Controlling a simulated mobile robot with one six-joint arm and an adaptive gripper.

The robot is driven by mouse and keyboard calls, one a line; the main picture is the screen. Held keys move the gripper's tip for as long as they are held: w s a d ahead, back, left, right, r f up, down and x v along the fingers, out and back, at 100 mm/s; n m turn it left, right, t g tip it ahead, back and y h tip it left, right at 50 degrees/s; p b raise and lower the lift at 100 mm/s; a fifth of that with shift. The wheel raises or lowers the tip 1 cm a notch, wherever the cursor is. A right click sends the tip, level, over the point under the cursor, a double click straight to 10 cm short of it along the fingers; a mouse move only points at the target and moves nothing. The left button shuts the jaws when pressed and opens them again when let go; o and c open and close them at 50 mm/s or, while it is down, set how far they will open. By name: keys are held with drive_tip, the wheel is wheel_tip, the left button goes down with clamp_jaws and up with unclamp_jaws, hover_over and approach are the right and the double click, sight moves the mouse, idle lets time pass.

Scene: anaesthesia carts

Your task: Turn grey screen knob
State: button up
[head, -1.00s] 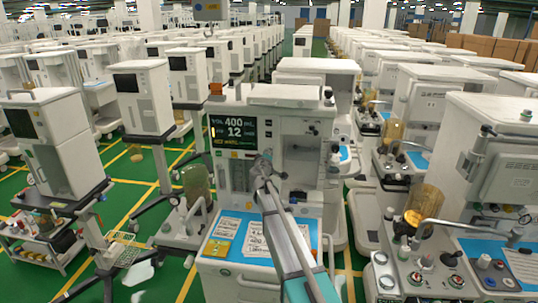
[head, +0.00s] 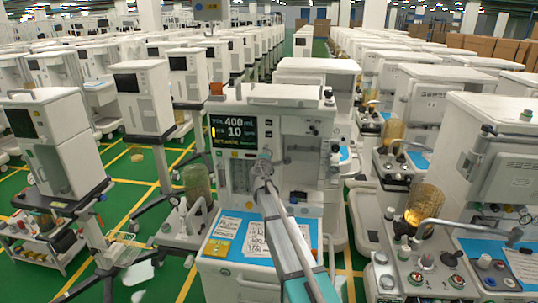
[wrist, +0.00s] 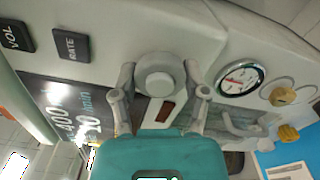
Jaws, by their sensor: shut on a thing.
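The grey screen knob (wrist: 159,80) is a round, light grey dial on the machine's front panel, seen close up in the wrist view. My gripper (wrist: 160,70) has one finger on each side of it and is shut on it. In the head view my gripper (head: 263,166) reaches the panel at the lower right of the screen (head: 234,133) and hides the knob. The dark screen reads 400 on its upper line and 10 below. In the wrist view the screen (wrist: 75,110) shows sideways at the lower left.
A round pressure gauge (wrist: 240,78) sits right of the knob in the wrist view, with brass-coloured knobs (wrist: 284,96) beyond it. VOL (wrist: 17,36) and RATE (wrist: 70,44) buttons are at the left. Other white carts (head: 489,190) stand close on the right.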

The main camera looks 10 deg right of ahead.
drive_tip(key=shift+a, duration=0.1)
drive_tip(key=shift+s, duration=0.1)
idle(0.3)
drive_tip(key=o, duration=1.1)
drive_tip(key=shift+o, duration=0.2)
drive_tip(key=v, duration=1.2)
